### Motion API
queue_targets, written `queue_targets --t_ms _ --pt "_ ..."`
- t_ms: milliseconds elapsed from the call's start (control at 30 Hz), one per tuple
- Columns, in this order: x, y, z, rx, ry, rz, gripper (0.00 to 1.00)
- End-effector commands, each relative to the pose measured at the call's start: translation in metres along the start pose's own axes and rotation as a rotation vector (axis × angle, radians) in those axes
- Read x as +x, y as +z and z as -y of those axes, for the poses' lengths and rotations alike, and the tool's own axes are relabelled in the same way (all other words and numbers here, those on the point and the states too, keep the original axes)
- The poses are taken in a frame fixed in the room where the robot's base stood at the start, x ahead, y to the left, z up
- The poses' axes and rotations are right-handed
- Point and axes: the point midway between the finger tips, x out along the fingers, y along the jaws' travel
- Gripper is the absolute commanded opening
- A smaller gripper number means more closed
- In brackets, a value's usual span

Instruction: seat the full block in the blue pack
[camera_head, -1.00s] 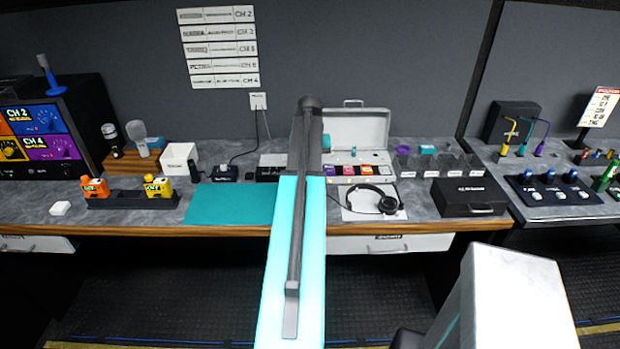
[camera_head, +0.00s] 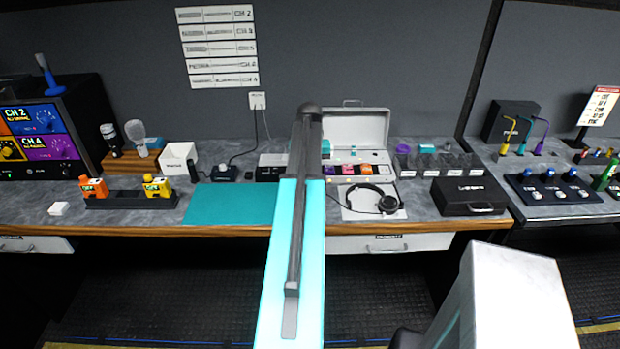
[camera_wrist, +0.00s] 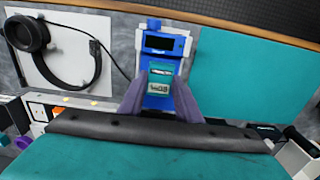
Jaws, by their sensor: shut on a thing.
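The blue pack (camera_wrist: 165,44), with a dark display window, shows at the upper middle of the wrist view, with white holder parts at its sides. A small teal block (camera_wrist: 160,74) with a pale label is between the fingertips of my gripper (camera_wrist: 160,92). The gripper is shut on it, over the lower part of the pack's face. I cannot tell whether the block is inside the pack's bay or just above it. In the head view my arm hides the pack, the block and the gripper.
Headphones (camera_head: 376,200) lie on a white pad right of my arm. A teal mat (camera_head: 230,203) lies left of it. An open white case (camera_head: 356,128) stands behind, with coloured blocks inside. Orange and yellow packs (camera_head: 157,187) stand in a dark rack at left.

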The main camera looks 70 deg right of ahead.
Motion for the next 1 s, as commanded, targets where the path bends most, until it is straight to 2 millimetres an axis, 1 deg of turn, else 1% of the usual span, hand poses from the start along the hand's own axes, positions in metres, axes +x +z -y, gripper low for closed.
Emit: queue_targets --t_ms 100,500,700,1000 --pt "0.010 0.000 0.000 0.000 0.000 0.001 0.15" --pt "0.034 0.000 0.000 0.000 0.000 0.001 0.15" --pt "0.040 0.000 0.000 0.000 0.000 0.000 0.15" --pt "0.041 0.000 0.000 0.000 0.000 0.000 0.15"
